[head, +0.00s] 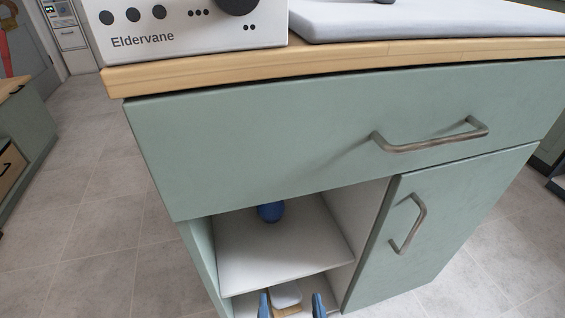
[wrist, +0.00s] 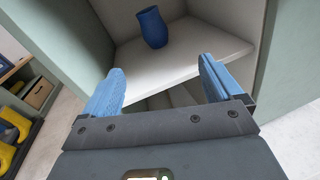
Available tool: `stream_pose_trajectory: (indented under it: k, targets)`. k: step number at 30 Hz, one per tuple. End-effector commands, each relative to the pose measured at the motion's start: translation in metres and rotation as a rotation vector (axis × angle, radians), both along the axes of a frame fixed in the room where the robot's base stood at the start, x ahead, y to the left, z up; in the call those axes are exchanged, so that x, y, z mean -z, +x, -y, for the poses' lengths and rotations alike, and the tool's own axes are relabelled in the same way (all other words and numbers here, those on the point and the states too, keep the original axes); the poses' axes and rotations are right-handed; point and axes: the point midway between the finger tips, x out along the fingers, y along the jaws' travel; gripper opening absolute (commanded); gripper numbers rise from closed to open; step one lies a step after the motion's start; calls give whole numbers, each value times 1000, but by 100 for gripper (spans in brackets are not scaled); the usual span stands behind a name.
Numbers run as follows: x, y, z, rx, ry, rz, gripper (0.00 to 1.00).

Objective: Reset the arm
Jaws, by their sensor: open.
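My gripper (head: 292,304) is at the bottom edge of the head view, in front of the lower part of the cabinet's open shelves. Its two blue fingers are apart, with nothing held between them. In the wrist view my gripper (wrist: 162,88) is open and points toward the shelf opening. No towel can be made out in either view.
A green cabinet (head: 250,140) with a wooden top stands ahead, its drawer and right door shut. A blue vase (wrist: 152,27) stands on its white shelf (wrist: 190,52). A white appliance (head: 190,30) sits on top. Yellow boots (wrist: 14,125) are at left.

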Motion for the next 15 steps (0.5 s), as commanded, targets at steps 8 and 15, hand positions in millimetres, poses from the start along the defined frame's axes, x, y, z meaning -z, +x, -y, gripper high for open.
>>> stream_pose_trajectory:
  k: [8,15]
  targets:
    - [24,-19,44,28,210,-138,93]
    - [44,-58,95,98,560,-312,93]
